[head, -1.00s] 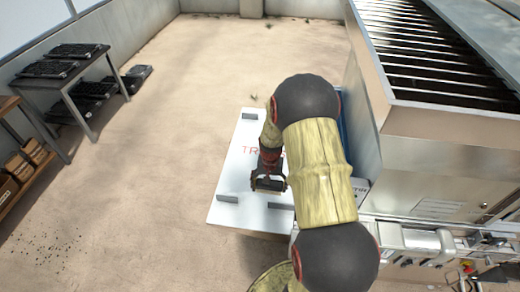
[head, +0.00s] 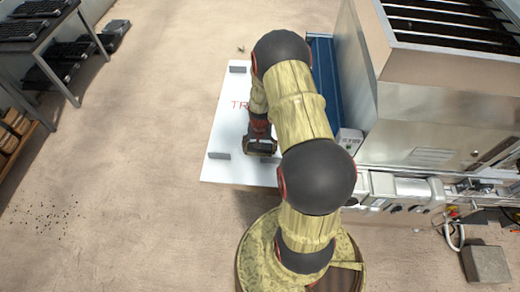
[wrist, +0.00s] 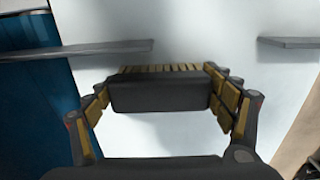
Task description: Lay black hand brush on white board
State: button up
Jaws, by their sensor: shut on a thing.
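The black hand brush (wrist: 158,94) shows in the wrist view as a dark block with a row of yellow-brown bristles along its far edge. My gripper (wrist: 163,98) is shut on it, with one finger at each end. In the head view my gripper (head: 261,148) is over the near part of the white board (head: 228,125), and the brush is hard to tell from the fingers. The white board also fills much of the wrist view (wrist: 205,30). My arm hides the board's right part. I cannot tell whether the brush touches the board.
A blue part (head: 323,75) and a metal machine (head: 430,120) are to the right. Floor to the left is open, with a rack of black trays (head: 35,30) beyond.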

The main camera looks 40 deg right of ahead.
jog(key=shift+r, duration=0.1)
jog(key=o, duration=1.3)
